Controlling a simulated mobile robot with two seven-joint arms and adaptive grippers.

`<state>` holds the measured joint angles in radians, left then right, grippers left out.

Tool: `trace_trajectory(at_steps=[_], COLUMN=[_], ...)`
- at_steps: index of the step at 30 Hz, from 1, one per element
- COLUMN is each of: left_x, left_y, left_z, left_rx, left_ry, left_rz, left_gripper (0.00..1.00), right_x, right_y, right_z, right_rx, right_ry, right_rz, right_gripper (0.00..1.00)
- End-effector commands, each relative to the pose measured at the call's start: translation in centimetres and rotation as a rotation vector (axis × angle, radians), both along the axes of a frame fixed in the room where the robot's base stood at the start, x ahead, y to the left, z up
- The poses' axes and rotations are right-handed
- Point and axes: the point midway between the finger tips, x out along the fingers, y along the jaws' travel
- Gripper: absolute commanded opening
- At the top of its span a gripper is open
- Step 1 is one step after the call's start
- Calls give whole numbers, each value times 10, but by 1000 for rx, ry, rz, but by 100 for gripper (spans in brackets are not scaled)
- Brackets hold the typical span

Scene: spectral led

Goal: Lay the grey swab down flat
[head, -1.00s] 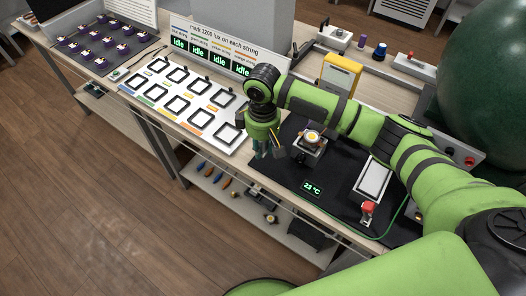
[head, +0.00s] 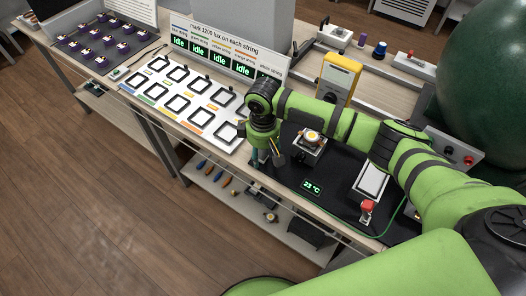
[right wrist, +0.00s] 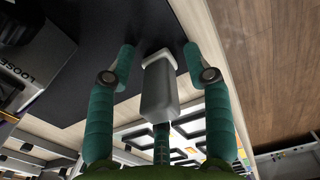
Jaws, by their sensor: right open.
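My right gripper (head: 262,160) is over the left edge of the black mat, with its teal fingers pointing down. In the right wrist view its fingers (right wrist: 158,52) are open. The grey swab (right wrist: 160,90), a blocky grey body with a paler end, shows between them, with gaps on both sides. In the head view a small grey piece beside the fingers looks like the swab (head: 279,159). I cannot tell whether it lies flat or is tilted. My left gripper is not in view.
The black mat (head: 315,205) carries a small device with a round orange-white top (head: 312,137), a white panel (head: 370,180) and a red-topped switch (head: 367,208). A yellow meter (head: 338,75) stands behind. The table's front edge is close.

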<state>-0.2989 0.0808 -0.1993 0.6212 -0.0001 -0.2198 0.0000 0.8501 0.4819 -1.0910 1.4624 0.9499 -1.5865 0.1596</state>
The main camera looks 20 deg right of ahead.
Motion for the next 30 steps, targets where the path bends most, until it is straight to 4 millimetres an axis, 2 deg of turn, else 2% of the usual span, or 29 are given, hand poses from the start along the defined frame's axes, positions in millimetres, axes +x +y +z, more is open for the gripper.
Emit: trace_trajectory(at_steps=[5, 8, 15, 21, 25, 30], left_x=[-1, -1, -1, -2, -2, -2], left_y=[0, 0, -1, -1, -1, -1], left_z=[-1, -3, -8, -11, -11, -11], left_rx=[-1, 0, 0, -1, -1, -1], left_ry=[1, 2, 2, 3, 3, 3], left_rz=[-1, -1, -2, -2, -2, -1], left_gripper=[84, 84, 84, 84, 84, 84], right_x=[1, 1, 2, 2, 2, 1], right_y=[0, 0, 0, 0, 0, 0], right_z=[10, 27, 79, 111, 121, 124], right_rx=[1, 1, 1, 2, 1, 1], right_ry=[-2, -4, -4, -2, 0, 1], right_rz=[0, 1, 1, 0, 0, 0], right_gripper=[51, 51, 51, 51, 51, 51])
